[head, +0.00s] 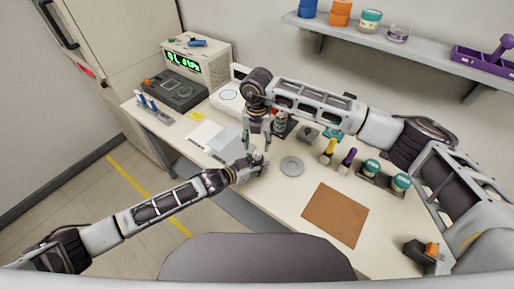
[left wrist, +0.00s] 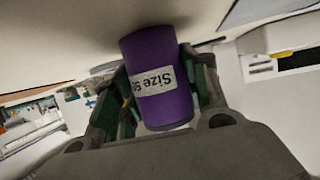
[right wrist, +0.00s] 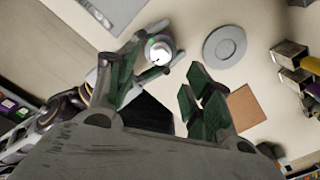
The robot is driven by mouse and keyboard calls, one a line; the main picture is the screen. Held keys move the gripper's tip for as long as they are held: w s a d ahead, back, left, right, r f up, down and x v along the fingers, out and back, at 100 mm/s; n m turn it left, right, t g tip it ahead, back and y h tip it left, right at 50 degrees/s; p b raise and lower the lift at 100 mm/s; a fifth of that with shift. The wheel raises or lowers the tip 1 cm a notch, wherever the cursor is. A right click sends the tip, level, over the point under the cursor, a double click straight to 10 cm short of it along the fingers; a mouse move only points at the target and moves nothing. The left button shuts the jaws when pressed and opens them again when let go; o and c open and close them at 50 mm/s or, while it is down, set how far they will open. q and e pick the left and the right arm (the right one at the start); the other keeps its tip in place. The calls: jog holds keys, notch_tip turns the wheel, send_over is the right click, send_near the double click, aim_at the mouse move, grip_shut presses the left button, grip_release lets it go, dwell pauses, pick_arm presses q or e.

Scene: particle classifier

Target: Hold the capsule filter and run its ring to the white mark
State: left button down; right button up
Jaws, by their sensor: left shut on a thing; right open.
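The capsule filter is a purple cylinder (left wrist: 160,85) with a white label reading "Size S…", partly out of sight. My left gripper (head: 254,162) is shut on it above the table, also seen in the left wrist view (left wrist: 155,90). In the right wrist view its round white top (right wrist: 158,51) faces up with a small dark mark, between the left fingers. My right gripper (head: 257,142) hangs open and empty just above the filter. In the right wrist view its fingers (right wrist: 160,95) are spread, with the filter's top beyond them. I cannot make out the ring or the white mark.
A grey round disc (head: 292,166) lies right of the filter, and a brown mat (head: 336,214) in front. Yellow (head: 328,151) and purple (head: 347,159) handled items and teal-lidded jars (head: 400,182) stand at right. A device with a green display (head: 186,63) stands at back left.

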aim_at(256, 154)
pick_arm(q)
jog(key=shift+f, duration=0.1)
pick_arm(e)
jog(key=shift+r, duration=2.85)
pick_arm(q)
jog(key=c, duration=0.7)
grip_release()
jog(key=shift+a, duration=0.1)
jog(key=shift+v, duration=6)
pick_arm(e)
jog(key=shift+s+a+f, duration=0.1)
